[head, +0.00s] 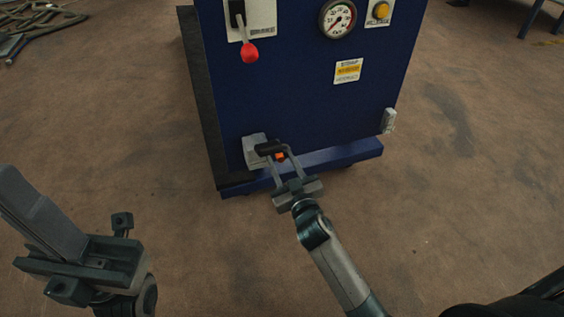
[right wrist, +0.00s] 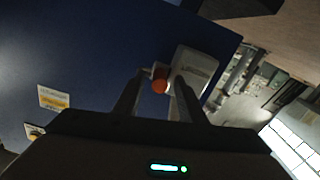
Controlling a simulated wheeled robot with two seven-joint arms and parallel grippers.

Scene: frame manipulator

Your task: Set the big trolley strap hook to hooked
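A blue trolley (head: 300,95) stands upright on the floor in the head view. Low on its front left is a light grey bracket (head: 255,150) with a black bar (head: 270,148) and an orange part (head: 280,156). I take this to be the strap hook. A small grey catch (head: 389,120) sits at the lower right edge. My right gripper (head: 277,156) is open at the bracket, its fingers on either side of the orange part, which also shows between them in the right wrist view (right wrist: 160,85). Contact is unclear. My left gripper (head: 42,215) is apart at lower left, its fingers together and empty.
Above on the panel are a lever with a red knob (head: 250,52), a round gauge (head: 338,18) and a yellow button (head: 381,10). A blue base ledge (head: 340,155) juts out below the panel. Brown floor (head: 470,200) is clear on the right.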

